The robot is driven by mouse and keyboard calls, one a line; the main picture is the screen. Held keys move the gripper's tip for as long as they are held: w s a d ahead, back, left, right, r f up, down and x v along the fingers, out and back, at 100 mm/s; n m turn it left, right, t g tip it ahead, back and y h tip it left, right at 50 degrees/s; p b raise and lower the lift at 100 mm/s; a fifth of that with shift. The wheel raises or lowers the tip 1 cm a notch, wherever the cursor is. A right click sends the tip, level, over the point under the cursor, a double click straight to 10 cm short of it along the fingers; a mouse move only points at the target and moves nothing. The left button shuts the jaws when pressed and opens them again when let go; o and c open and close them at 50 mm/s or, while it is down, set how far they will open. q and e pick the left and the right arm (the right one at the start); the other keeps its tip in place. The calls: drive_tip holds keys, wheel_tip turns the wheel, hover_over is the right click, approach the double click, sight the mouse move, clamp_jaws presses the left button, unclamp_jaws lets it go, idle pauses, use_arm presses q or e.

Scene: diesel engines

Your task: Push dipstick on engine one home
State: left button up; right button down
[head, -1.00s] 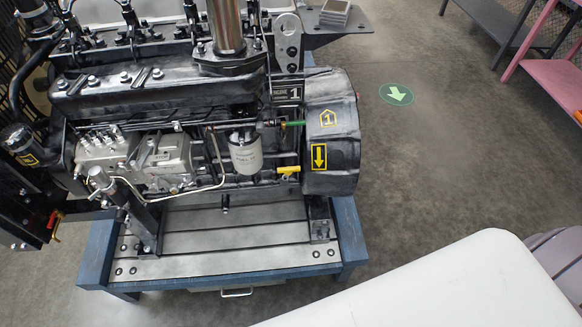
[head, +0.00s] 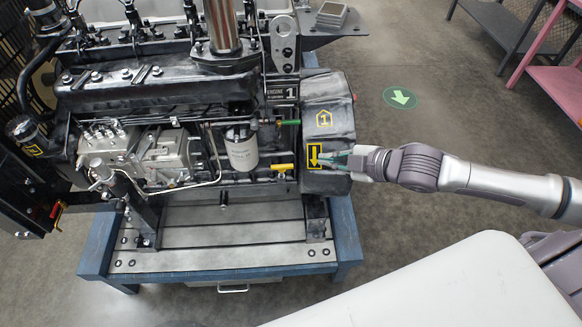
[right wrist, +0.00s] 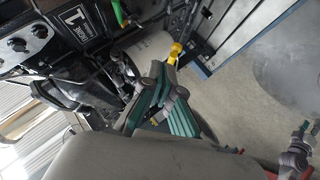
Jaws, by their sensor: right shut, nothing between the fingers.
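A yellow handle (head: 281,168), which looks like the dipstick's, sticks out low on the engine's near side, right of the white filter. It also shows in the right wrist view (right wrist: 175,52). My right gripper (head: 327,160) is shut and empty. It is in front of the housing, right of the yellow handle and apart from it. Its green fingers show in the right wrist view (right wrist: 163,98).
A green handle (head: 290,122) sits above the yellow one. The white filter (head: 241,148) is just left of it. The housing (head: 326,125) bulges out on the right. The blue stand (head: 345,235) lies below. Open floor (head: 440,125) is to the right.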

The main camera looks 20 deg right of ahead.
drive_tip(key=s+a+r+n+g+y, duration=0.1)
drive_tip(key=s+a+r+n, duration=0.1)
drive_tip(key=s+a+r, duration=0.25)
drive_tip(key=p, duration=0.3)
approach(278, 168)
drive_tip(key=x, duration=0.5)
drive_tip(key=shift+w+a+r, duration=0.15)
drive_tip(key=shift+a+r, duration=0.05)
drive_tip(key=shift+a, duration=0.3)
drive_tip(key=shift+w+d+f, duration=0.15)
drive_tip(key=shift+w+f, duration=0.15)
drive_tip(key=shift+f, duration=0.15)
drive_tip(key=shift+f, duration=0.1)
